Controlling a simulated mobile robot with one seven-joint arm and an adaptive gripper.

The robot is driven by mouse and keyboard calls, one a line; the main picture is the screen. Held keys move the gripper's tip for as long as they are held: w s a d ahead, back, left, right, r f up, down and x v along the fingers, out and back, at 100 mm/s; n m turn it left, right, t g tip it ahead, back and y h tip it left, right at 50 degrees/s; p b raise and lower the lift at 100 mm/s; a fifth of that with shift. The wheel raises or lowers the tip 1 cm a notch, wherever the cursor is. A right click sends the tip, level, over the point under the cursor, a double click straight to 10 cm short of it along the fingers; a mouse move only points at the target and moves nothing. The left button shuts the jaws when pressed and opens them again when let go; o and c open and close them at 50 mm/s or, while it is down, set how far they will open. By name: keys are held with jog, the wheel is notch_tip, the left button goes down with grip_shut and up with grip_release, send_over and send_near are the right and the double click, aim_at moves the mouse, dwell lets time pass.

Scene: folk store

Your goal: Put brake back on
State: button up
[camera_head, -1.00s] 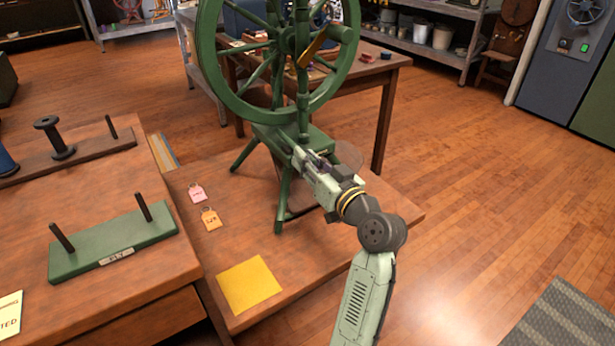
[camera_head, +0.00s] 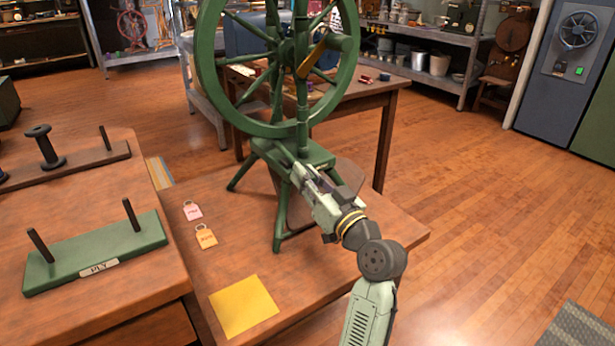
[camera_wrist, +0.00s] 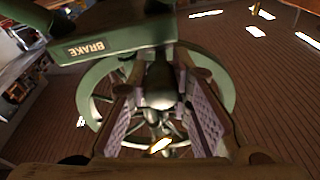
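A green spinning wheel (camera_head: 350,90) stands on a low wooden table, with its green bench (camera_head: 318,152) below the wheel. My gripper (camera_head: 300,170) is at the front of this bench; its fingertips are hard to make out in the head view. In the wrist view a green bar with the label BRAKE (camera_wrist: 88,48) crosses the upper left. My gripper (camera_wrist: 160,100) shows there with its two purple-padded fingers apart. A rounded dark green part (camera_wrist: 160,85) appears between them; I cannot tell whether they touch it. The wheel rim (camera_wrist: 230,95) lies behind.
The low wooden table (camera_head: 355,240) bears a pink tag (camera_head: 192,211), an orange tag (camera_head: 206,237) and a yellow cloth or sheet (camera_head: 243,306). A green rack marked PLY (camera_head: 95,255) stands on the left table. Another table (camera_head: 385,100) is behind the wheel.

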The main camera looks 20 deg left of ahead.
aim_at(309, 171)
jog(key=o, duration=0.4)
jog(key=shift+a+f, duration=0.1)
jog(key=shift+a, duration=0.05)
jog(key=shift+s, duration=0.1)
notch_tip(309, 171, up, 9)
jog(key=shift+s, duration=0.15)
jog(key=shift+w+r, duration=0.3)
jog(key=shift+r, duration=0.35)
jog(key=shift+w+d+f, duration=0.1)
jog(key=shift+d, duration=0.15)
